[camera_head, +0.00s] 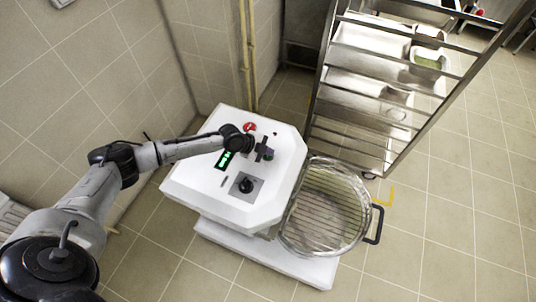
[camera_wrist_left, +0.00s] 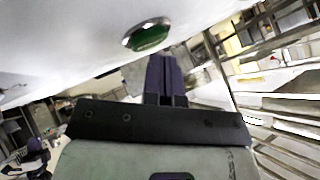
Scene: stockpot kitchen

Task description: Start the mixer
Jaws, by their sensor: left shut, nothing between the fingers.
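The mixer (camera_head: 215,190) is a large white machine with a control panel on its top. The panel has a red button (camera_head: 250,127), a lit green display (camera_head: 224,159) and a black knob (camera_head: 246,185). A green button (camera_head: 268,154) shows just beside my left gripper (camera_head: 264,149). In the left wrist view the green button (camera_wrist_left: 148,38) sits on the white surface, up and left of the closed fingers (camera_wrist_left: 166,78). The fingers are shut and empty, close to the panel. I see a gap between fingertips and button in that view. My right gripper is not in view.
A round bowl with a wire guard (camera_head: 322,205) is on the mixer's right side, with a dark handle (camera_head: 376,224) beyond it. A metal rack (camera_head: 375,85) with trays stands behind right. A tiled wall (camera_head: 110,60) is behind left. Floor at right is clear.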

